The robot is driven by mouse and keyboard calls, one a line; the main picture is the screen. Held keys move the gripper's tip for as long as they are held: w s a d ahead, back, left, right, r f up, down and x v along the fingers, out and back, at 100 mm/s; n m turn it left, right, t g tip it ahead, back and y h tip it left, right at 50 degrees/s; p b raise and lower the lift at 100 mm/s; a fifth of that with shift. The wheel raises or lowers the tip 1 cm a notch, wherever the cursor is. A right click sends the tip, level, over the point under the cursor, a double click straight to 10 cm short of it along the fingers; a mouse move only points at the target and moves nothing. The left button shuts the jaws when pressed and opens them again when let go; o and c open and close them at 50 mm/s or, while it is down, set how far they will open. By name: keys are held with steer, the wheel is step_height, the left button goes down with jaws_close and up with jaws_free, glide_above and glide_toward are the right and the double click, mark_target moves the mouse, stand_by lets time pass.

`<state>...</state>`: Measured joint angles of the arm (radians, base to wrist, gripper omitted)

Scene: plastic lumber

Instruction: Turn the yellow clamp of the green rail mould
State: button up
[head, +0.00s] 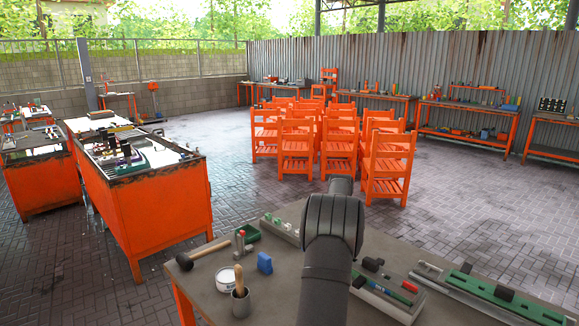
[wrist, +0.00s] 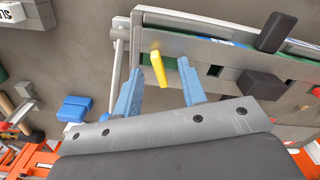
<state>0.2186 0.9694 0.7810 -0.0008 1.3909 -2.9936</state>
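The yellow clamp (wrist: 158,69) shows in the wrist view as a short tilted bar in front of a grey mould (wrist: 211,48) with green (wrist: 228,73) showing in its slots. My gripper (wrist: 160,87) has two blue fingers, set apart, one on each side of the clamp. The clamp's upper part lies between the fingertips; I see gaps at both sides and no clear grip. In the head view my arm hides the gripper and I cannot make out the clamp.
Black blocks (wrist: 272,32) sit on the mould. A long grey-green rail (head: 484,287) lies right. Bare bench top shows (head: 203,275) near the mallet.

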steer(key=shift+r, duration=3.55)
steer(key=shift+f, duration=0.15)
steer(key=shift+f, duration=2.1)
steer(key=shift+r, duration=7.3)
steer(key=s+d+f+m, duration=0.4)
steer(key=d+f+m, duration=0.2)
steer(key=m, duration=0.8)
steer(key=shift+d+m, duration=0.4)
steer(key=shift+d, duration=0.75)
